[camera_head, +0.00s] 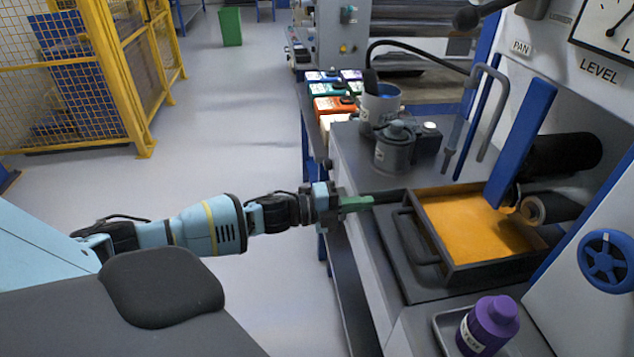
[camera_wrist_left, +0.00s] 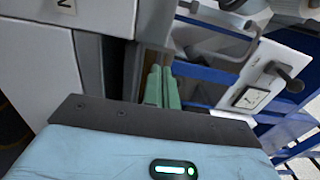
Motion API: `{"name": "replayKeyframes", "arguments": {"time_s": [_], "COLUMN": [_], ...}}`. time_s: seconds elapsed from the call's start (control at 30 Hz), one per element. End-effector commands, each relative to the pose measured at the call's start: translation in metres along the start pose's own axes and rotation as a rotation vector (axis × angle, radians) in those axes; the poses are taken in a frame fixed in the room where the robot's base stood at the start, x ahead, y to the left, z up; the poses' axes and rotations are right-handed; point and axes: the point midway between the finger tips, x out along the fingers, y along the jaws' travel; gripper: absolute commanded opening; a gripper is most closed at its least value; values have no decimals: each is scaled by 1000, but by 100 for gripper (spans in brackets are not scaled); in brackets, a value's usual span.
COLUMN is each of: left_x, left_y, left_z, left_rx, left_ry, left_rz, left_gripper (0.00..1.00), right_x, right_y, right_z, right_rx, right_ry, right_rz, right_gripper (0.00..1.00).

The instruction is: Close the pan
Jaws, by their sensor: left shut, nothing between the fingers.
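The pan (camera_head: 495,271) is a dark rectangular tray holding orange liquid, and it sticks out from the machine below the "PAN" label (camera_head: 521,48). Its dark bar handle (camera_head: 412,240) runs along its left side. My left gripper (camera_head: 370,201) has green fingers pressed together and empty, a little to the left of the handle's far end and apart from it in the picture. The fingers also show in the left wrist view (camera_wrist_left: 162,86), pointing at machine parts; I cannot clearly make out the pan there. My right gripper is not in view.
A purple-capped bottle (camera_head: 487,325) stands in a small tray in front of the pan. A grey lidded pot (camera_head: 394,147) and a bucket (camera_head: 381,104) stand behind it. A blue upright (camera_head: 522,145) and rollers overhang the pan's right part.

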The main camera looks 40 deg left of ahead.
Motion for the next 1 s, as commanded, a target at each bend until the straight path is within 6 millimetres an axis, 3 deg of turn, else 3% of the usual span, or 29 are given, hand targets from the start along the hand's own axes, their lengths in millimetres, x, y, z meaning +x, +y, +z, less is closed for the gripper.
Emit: {"name": "replayKeyframes", "arguments": {"time_s": [0.2, 0.5, 1.0], "left_x": [-39, -75, -86], "left_y": [2, 2, 0], "left_z": [-1, 0, 0], "left_rx": [0, -2, 1], "left_ry": [0, -1, 1], "left_rz": [5, 3, 1], "left_gripper": [0, 0, 0], "right_x": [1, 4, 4], "right_y": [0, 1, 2], "right_z": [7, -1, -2], "right_rx": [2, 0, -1], "right_ry": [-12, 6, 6], "right_rz": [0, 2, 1], "right_gripper": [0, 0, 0]}}
